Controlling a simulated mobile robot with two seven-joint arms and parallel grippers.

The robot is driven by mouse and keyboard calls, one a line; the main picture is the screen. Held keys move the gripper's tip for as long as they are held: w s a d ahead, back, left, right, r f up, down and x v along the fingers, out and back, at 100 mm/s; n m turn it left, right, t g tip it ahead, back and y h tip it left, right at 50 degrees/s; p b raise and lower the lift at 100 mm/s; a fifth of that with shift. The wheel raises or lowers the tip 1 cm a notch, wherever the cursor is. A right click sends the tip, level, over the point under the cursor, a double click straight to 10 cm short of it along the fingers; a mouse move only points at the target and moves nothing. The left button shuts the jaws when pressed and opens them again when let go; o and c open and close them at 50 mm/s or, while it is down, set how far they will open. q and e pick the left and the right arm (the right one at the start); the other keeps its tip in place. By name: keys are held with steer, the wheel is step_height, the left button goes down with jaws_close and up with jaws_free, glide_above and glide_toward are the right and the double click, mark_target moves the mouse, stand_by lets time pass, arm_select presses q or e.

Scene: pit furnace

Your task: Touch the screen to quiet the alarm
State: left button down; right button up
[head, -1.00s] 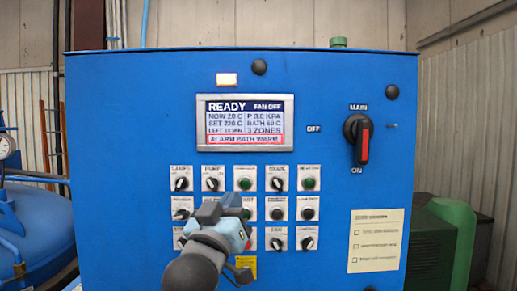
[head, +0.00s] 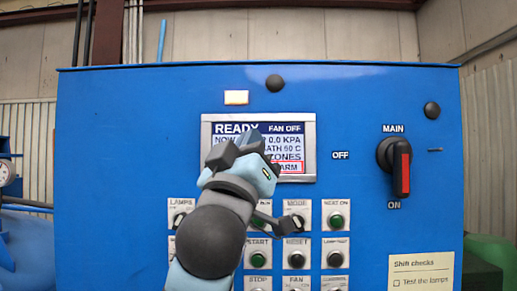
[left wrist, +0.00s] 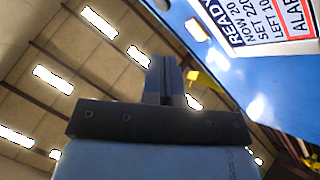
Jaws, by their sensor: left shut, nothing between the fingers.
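The screen (head: 295,142) is set in a grey frame on a blue control panel. It reads READY and FAN OFF, with a red-boxed alarm line at the bottom, partly hidden by my arm. In the left wrist view the screen (left wrist: 262,22) shows at the top right, with the red box around ALARM. My left gripper (head: 247,140) is shut and empty, in front of the left part of the screen. In the left wrist view its closed fingers (left wrist: 163,75) appear apart from the screen; the head view does not show whether they touch it. My right gripper is not in view.
Rows of knobs and buttons (head: 297,222) sit below the screen. A red and black MAIN switch (head: 400,168) is to the right, above a paper checklist (head: 420,272). A lit amber lamp (head: 236,98) is above the screen.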

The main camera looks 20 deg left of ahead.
arm_select(q)
glide_toward(261, 132)
step_height(261, 132, up, 4)
steer(key=w, duration=0.1)
steer(key=shift+w+d+f, duration=0.1)
steer(key=shift+w, duration=0.35)
steer(key=shift+w+d+f, duration=0.1)
steer(key=shift+w+f, duration=0.05)
steer(key=shift+w, duration=0.35)
stand_by(1.3)
steer(key=shift+w+a, duration=0.15)
steer(key=shift+w, duration=0.25)
steer(key=shift+w+a, duration=0.1)
steer(key=shift+w, duration=0.15)
stand_by(0.4)
steer(key=shift+s, duration=0.65)
stand_by(0.3)
